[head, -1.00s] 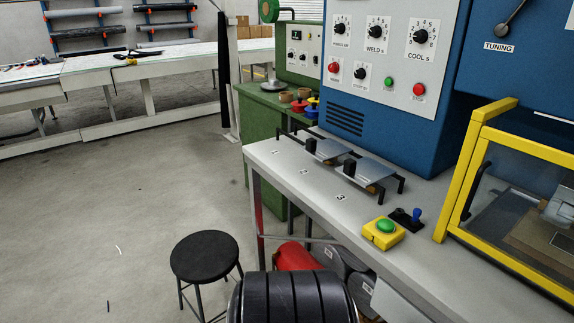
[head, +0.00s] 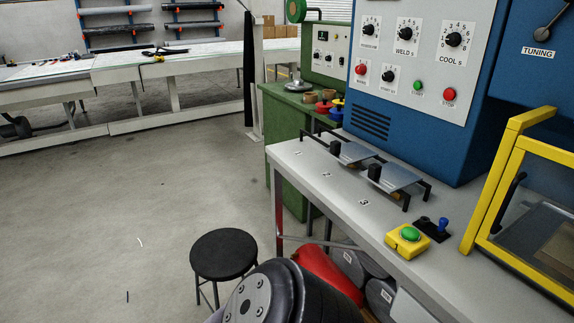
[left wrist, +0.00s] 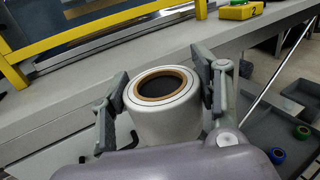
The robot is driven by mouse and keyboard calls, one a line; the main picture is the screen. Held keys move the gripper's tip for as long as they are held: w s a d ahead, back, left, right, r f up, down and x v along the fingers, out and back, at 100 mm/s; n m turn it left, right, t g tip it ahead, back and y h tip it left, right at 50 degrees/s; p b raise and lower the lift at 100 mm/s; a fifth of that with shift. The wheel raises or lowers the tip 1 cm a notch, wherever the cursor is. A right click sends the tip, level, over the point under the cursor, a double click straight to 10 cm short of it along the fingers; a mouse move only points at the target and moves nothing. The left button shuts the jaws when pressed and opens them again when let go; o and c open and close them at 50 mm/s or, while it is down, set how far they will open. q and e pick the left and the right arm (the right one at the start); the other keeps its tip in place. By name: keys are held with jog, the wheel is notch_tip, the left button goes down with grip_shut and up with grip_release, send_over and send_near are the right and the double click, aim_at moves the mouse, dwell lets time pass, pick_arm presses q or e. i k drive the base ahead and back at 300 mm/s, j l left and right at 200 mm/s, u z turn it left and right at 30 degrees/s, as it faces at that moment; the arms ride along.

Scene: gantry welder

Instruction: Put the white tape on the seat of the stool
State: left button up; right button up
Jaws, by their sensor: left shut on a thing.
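The white tape (left wrist: 168,112) is a thick white roll with a brown inner ring and a dark hole, seen in the left wrist view. My left gripper (left wrist: 165,85) is shut on it, with one finger on each side of the roll. The stool (head: 223,254) has a round black seat and dark legs, and stands on the floor at lower middle in the head view. A dark link of my arm covers part of its lower right side. Neither gripper nor the tape shows in the head view.
A grey bench (head: 345,208) with a yellow button box (head: 408,240) stands right of the stool. A red cylinder (head: 325,272) and grey drums lie under it. A green cabinet (head: 283,150) stands behind. The floor left of the stool is clear.

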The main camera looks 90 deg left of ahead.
aim_at(224, 249)
jog(key=j+u, duration=0.1)
jog(key=u, duration=0.35)
jog(key=j+u, duration=0.1)
jog(key=u, duration=0.3)
jog(key=j+u, duration=0.1)
jog(key=u, duration=0.35)
jog(key=j+u, duration=0.15)
jog(key=u, duration=0.3)
jog(key=k, duration=0.05)
